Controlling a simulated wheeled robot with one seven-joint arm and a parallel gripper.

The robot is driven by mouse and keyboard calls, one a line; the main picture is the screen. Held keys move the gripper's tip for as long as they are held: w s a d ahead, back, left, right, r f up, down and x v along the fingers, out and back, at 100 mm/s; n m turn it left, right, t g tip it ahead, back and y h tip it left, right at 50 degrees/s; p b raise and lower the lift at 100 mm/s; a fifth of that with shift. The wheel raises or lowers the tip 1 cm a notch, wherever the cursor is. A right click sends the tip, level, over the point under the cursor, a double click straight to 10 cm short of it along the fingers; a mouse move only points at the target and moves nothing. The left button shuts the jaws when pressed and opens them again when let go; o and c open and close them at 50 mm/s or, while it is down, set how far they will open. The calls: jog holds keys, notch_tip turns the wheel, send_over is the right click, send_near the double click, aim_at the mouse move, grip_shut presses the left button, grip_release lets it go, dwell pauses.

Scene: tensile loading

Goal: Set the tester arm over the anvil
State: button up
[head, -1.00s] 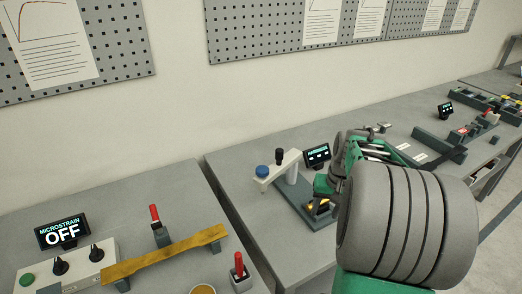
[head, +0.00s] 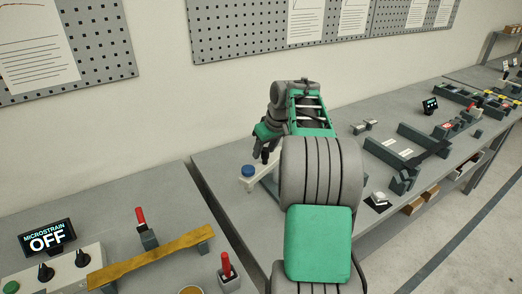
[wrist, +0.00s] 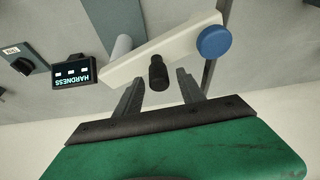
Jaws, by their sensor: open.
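The tester arm (wrist: 135,52) is a cream bar on a light post in the wrist view, with a blue cap (wrist: 214,40) at its free end and a black knob (wrist: 158,74) upright on it. In the head view my gripper (head: 261,152) is above the bar. The anvil is hidden behind my arm.
A dark HARDNESS display (wrist: 73,75) stands beside the tester. On the nearer bench are a MICROSTRAIN display (head: 46,237) reading OFF, a yellow-brown beam (head: 160,256) and red-handled parts. Dark fixtures (head: 400,150) stand to the right along the tester's bench.

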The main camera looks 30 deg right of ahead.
jog(key=shift+f, duration=0.1)
grip_shut()
dwell(0.4)
dwell(0.9)
